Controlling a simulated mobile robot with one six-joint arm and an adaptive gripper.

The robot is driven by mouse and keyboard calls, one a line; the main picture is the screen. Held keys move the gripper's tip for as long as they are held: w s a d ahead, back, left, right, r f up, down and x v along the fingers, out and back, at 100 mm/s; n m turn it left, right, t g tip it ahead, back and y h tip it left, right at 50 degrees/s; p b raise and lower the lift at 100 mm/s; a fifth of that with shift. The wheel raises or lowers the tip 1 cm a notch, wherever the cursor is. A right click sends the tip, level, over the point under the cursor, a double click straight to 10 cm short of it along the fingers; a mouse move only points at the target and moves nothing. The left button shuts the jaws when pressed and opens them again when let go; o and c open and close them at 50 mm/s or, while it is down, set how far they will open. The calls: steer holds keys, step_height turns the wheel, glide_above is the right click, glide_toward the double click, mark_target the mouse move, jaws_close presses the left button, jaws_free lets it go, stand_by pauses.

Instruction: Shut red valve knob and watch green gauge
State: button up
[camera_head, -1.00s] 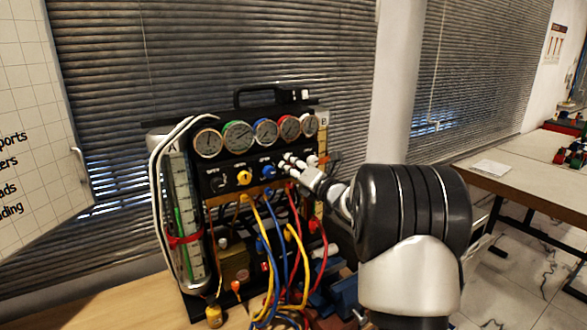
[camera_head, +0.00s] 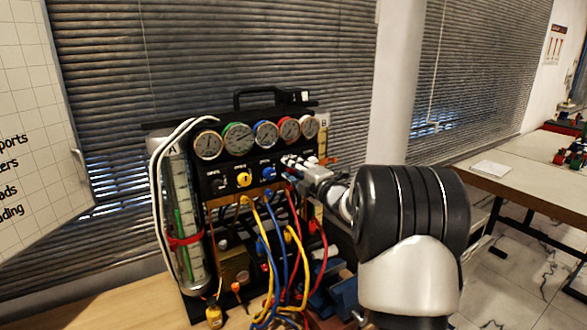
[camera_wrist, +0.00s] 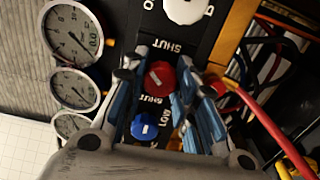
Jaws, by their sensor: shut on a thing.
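The red valve knob (camera_wrist: 160,77) sits on the black panel between my gripper's two fingers in the wrist view. My gripper (camera_wrist: 161,80) is shut on it, one finger on each side. In the head view, my gripper (camera_head: 291,163) reaches the panel from the right and hides the red knob. The green-rimmed gauge (camera_head: 238,138) is second from left in the row of gauges. Its face is unobstructed, but its needle reading is too small to tell. It cannot be made out in the wrist view.
A blue knob (camera_wrist: 145,125) and a white knob (camera_wrist: 184,9) flank the red knob. A yellow knob (camera_head: 243,179) is farther left. Yellow, blue and red hoses (camera_head: 272,260) hang below the panel. A clear cylinder (camera_head: 182,220) stands at the rig's left.

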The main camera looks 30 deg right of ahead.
steer(key=m+p, duration=0.2)
steer(key=m, duration=0.3)
steer(key=shift+r+m, duration=0.1)
steer(key=shift+m, duration=0.2)
steer(key=shift+m+p, duration=0.95)
steer(key=shift+m, duration=0.85)
steer(key=o, duration=1.1)
steer(key=shift+s, duration=0.1)
steer(key=s, duration=1.1)
steer(key=shift+s+d, duration=0.15)
steer(key=shift+s, duration=0.25)
